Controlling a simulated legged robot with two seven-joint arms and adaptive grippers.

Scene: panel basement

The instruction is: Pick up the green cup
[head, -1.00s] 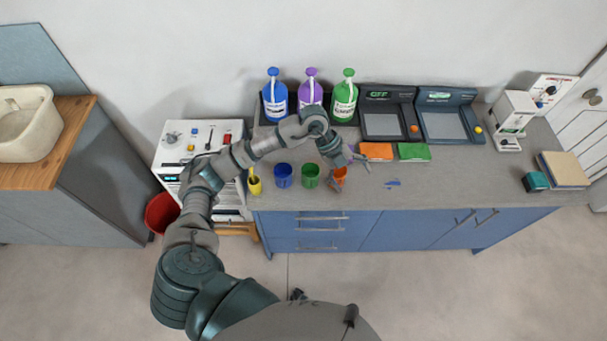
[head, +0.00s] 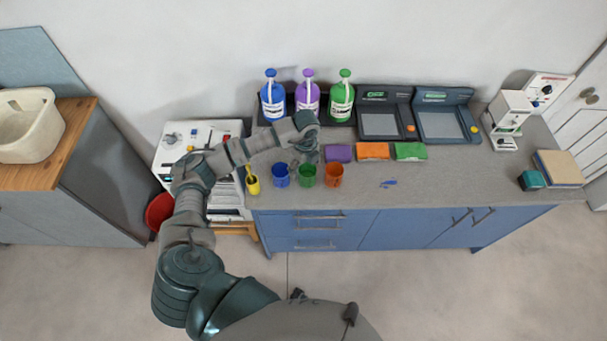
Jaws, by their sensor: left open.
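The green cup (head: 307,176) stands upright on the grey countertop, between a blue cup (head: 281,176) on its left and an orange cup (head: 333,175) on its right. My left gripper (head: 304,162) is open and points down at the back rim of the green cup. It partly covers that rim, and I cannot tell whether it touches the cup. My right gripper is not in view.
A yellow cup (head: 252,184) stands at the counter's left end. Purple (head: 338,153), orange (head: 373,151) and green (head: 410,151) blocks lie behind the cups. Blue (head: 273,101), purple (head: 307,100) and green (head: 341,102) bottles stand at the back. The counter's front right is mostly clear.

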